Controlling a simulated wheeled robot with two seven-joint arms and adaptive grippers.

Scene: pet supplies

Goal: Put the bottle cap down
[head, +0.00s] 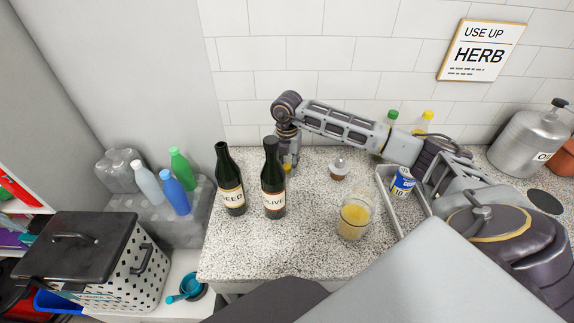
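My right gripper (289,158) reaches in from the right along the back wall and points down just behind the OLIVE bottle (273,180). The bottle hides part of its fingers, so I cannot tell whether they are open or shut. A small yellow thing (287,167) shows at the fingertips. It may be the bottle cap, but it is too small and covered to be sure, and I cannot tell if it is held. The OLIVE bottle is dark, upright and has a dark top. A dark SEED bottle (231,182) stands upright to its left. My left gripper is not in view.
On the speckled counter (285,250) are a glass of yellow liquid (354,216), a small brown-based jar (339,168) and a tray (388,183) with a blue can (402,182). Green- and yellow-capped bottles stand behind my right arm. The counter's front middle is clear.

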